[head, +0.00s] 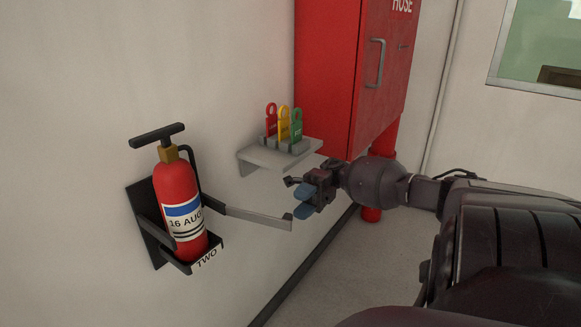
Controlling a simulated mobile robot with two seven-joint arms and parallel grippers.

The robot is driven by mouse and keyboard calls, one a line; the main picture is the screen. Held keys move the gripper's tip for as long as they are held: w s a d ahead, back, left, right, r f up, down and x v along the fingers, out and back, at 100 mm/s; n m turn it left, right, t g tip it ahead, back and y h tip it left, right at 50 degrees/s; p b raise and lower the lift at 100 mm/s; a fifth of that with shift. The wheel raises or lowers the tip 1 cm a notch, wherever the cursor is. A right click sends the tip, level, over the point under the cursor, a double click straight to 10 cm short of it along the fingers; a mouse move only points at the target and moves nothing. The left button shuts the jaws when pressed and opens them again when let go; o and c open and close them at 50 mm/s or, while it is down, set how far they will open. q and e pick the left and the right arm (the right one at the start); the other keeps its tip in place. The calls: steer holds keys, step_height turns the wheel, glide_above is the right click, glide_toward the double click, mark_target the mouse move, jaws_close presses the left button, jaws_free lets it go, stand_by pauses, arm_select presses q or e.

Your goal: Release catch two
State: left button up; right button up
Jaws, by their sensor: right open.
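A red fire extinguisher (178,200) with a black T-handle stands upright in a black wall bracket (148,225) marked "TWO". A grey bar (255,214), which looks like the catch, sticks out to the right from beside the extinguisher. Its small dark end (287,219) is at the lower left of my right gripper. My right gripper (305,201), with blue fingertips, is open and empty just right of that end. I cannot tell whether a fingertip touches the bar. My left gripper is not in view.
A small grey shelf (258,156) above the bar holds red, yellow and green tags (283,124). A red hose cabinet (335,70) stands behind my right gripper. The pale wall is on the left; bare floor (345,265) shows below my right arm.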

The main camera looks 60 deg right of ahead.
steer(key=d, duration=0.4)
steer(key=shift+d+b, duration=0.25)
steer(key=shift+b, duration=0.05)
stand_by(0.4)
